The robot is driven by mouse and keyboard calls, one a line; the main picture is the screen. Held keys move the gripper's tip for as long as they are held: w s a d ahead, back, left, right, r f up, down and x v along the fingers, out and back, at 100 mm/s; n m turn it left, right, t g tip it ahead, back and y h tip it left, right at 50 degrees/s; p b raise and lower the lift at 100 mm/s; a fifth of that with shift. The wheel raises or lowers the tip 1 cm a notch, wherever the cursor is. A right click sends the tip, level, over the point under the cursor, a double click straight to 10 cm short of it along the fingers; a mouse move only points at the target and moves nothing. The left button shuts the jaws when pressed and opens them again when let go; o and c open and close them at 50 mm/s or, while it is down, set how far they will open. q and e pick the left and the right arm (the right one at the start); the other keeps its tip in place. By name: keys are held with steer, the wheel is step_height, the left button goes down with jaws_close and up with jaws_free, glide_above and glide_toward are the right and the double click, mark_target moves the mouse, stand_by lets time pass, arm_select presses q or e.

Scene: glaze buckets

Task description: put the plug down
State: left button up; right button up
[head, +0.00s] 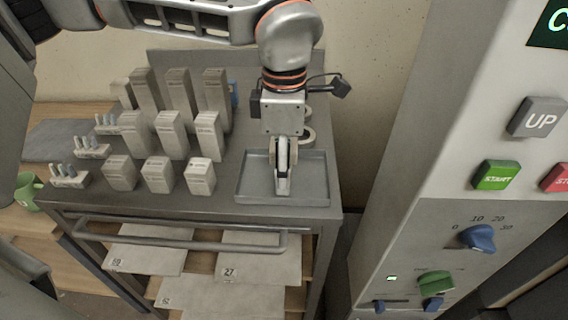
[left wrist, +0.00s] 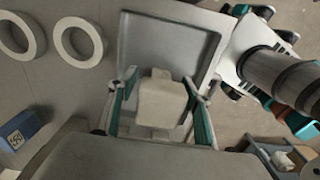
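My left gripper (head: 283,188) points down over the shallow grey tray (head: 312,185) at the right end of the dark cart top. In the left wrist view the plug (left wrist: 160,103), a pale tapered block, is between the two teal-backed fingers of the gripper (left wrist: 160,80). The fingertips appear to be against its sides. The tray (left wrist: 165,35) lies below and beyond it. I cannot tell whether the plug touches the tray floor. In the head view the gripper mostly hides the plug. My right gripper is not in view.
Several grey blocks (head: 158,174) stand in rows left of the tray. Small racks (head: 68,177) line the cart's left side. White rings (left wrist: 78,40) lie behind the tray. A control panel (head: 450,220) rises at right. A cart rail (head: 180,233) runs along the front.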

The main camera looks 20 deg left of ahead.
arm_select(q)
steer(key=shift+r, duration=0.35)
step_height(320, 180, up, 10)
steer(key=shift+r+p, duration=0.15)
steer(key=shift+p, duration=0.75)
steer(key=shift+r, duration=0.6)
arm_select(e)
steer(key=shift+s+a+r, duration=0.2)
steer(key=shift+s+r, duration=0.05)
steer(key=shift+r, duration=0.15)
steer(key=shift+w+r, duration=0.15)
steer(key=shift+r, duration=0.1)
